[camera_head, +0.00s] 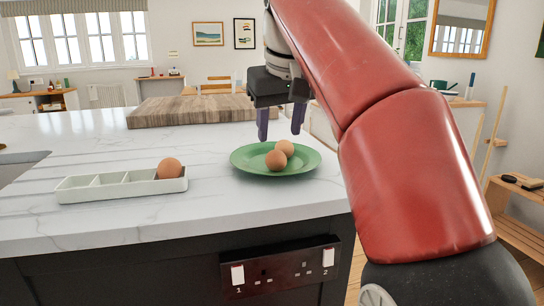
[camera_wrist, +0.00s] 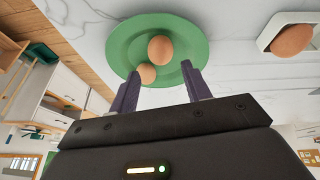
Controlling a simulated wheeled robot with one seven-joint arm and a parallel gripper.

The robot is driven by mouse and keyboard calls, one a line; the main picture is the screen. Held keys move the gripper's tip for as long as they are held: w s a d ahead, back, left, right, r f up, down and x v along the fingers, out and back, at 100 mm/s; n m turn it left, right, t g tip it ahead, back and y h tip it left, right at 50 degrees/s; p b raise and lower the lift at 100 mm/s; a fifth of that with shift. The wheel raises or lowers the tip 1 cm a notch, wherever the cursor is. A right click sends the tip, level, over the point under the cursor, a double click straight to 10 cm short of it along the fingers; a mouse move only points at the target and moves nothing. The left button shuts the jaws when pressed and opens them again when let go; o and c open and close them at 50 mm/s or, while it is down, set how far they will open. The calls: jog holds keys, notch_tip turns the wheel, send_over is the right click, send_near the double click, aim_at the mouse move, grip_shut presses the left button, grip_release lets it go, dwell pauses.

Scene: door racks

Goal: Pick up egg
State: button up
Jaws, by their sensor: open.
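Two brown eggs lie close together on a green plate (camera_head: 246,162) on the marble counter. In the head view one egg (camera_head: 276,159) is nearer the camera and the other egg (camera_head: 285,147) is just behind it to the right. Both also show in the wrist view, one egg (camera_wrist: 160,49) near the plate's middle and one (camera_wrist: 147,73) nearer my fingers. A third egg (camera_head: 170,168) sits in the right end compartment of a white divided tray (camera_head: 120,190). My gripper (camera_head: 281,134) is open and empty, with its fingers pointing down above the far side of the plate.
A wooden board (camera_head: 190,109) lies on the counter behind the plate. The counter's front edge and a black socket panel (camera_head: 280,266) are below the plate. The counter between tray and plate is clear.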

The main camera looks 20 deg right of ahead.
aim_at(277, 152)
jog(key=b+x, duration=0.2)
jog(key=x, duration=0.5)
jog(key=shift+f, duration=0.1)
jog(key=c, duration=0.4)
